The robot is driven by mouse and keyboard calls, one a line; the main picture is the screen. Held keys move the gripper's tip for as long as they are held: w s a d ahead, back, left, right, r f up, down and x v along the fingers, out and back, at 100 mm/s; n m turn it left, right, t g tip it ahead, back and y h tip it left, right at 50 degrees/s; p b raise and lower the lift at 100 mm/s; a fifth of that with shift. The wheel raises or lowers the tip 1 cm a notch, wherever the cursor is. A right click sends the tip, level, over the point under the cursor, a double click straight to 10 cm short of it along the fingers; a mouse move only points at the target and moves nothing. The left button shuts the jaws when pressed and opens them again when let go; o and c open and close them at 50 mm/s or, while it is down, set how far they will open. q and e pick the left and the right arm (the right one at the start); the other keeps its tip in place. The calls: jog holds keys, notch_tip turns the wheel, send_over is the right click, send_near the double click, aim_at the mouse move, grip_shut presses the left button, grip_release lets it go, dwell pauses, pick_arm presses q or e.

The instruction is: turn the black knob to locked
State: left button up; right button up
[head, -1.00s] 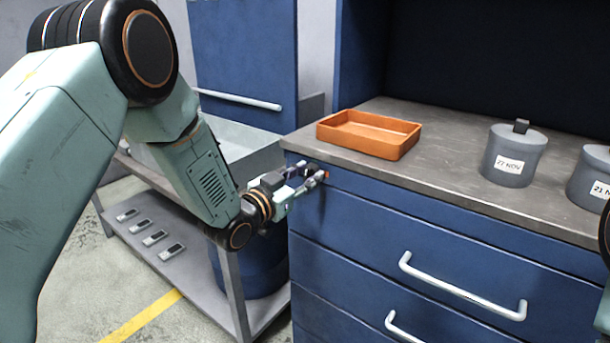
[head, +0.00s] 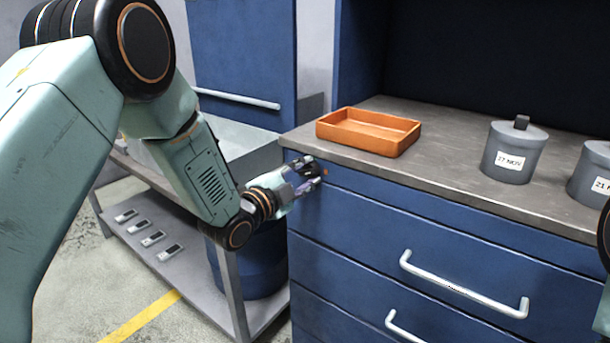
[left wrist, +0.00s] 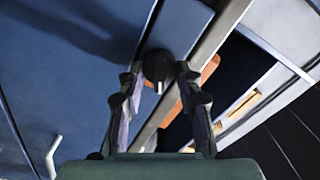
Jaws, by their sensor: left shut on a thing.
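The black knob (left wrist: 157,66) shows in the left wrist view, on the blue front of the cabinet, with a white pointer mark on its lower side in that picture. My left gripper (head: 311,171) is shut on the knob, with one finger on each side of it; its fingers also show in the left wrist view (left wrist: 158,76). In the head view the fingers largely hide the knob, at the cabinet's upper left corner. I cannot read any locked label. My right gripper is out of view.
An orange tray (head: 369,140) stands on the grey countertop (head: 440,165) above the knob. A lidded grey canister (head: 513,165) and another one stand to the right. Drawers with white handles (head: 460,290) are below. A grey shelf (head: 185,275) with several small devices is at left.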

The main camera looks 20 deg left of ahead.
pick_arm(q)
jog(key=m+b, duration=0.1)
jog(key=m, duration=0.4)
jog(key=shift+f, duration=0.2)
jog(key=shift+m, duration=0.3)
jog(key=o, duration=1.1)
jog(key=shift+r, duration=0.1)
jog(key=shift+s, duration=0.1)
jog(key=shift+v, duration=5.95)
